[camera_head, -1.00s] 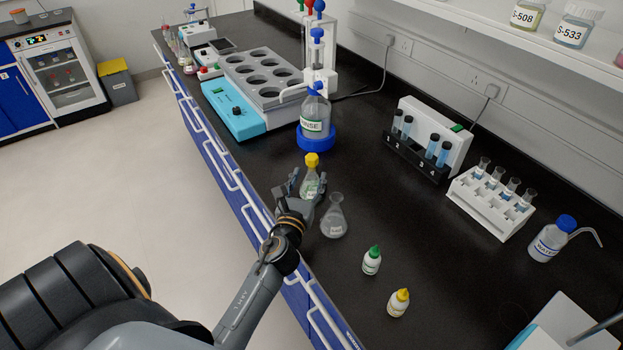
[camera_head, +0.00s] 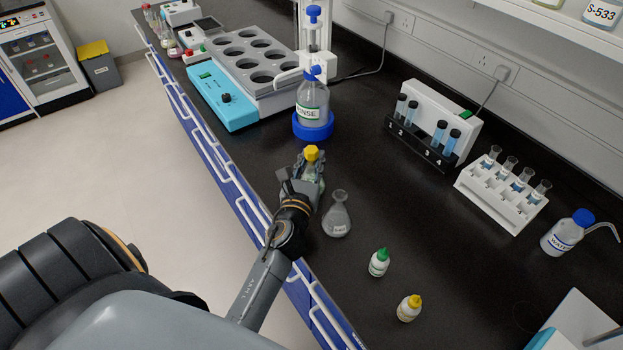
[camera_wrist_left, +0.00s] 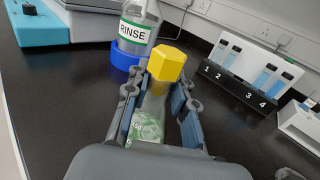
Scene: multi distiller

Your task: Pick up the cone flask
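A yellow-capped flask (camera_head: 312,154) with a green-and-white label stands on the black bench. It also shows in the left wrist view (camera_wrist_left: 150,128), where its body narrows towards the neck. My left gripper (camera_head: 303,180) reaches in low from the bench's front edge. In the left wrist view my left gripper (camera_wrist_left: 157,100) has one finger on each side of this flask, apart, with a gap seen at the right finger. A clear, uncapped conical flask (camera_head: 337,219) with a small label stands just right of the gripper. My right gripper is not in view.
The RINSE bottle (camera_head: 313,105) in a blue ring stands behind the yellow-capped flask. Two small dropper bottles, green-capped (camera_head: 379,262) and yellow-capped (camera_head: 409,308), stand nearer me. A black tube rack (camera_head: 425,148) is further right. Bench between is clear.

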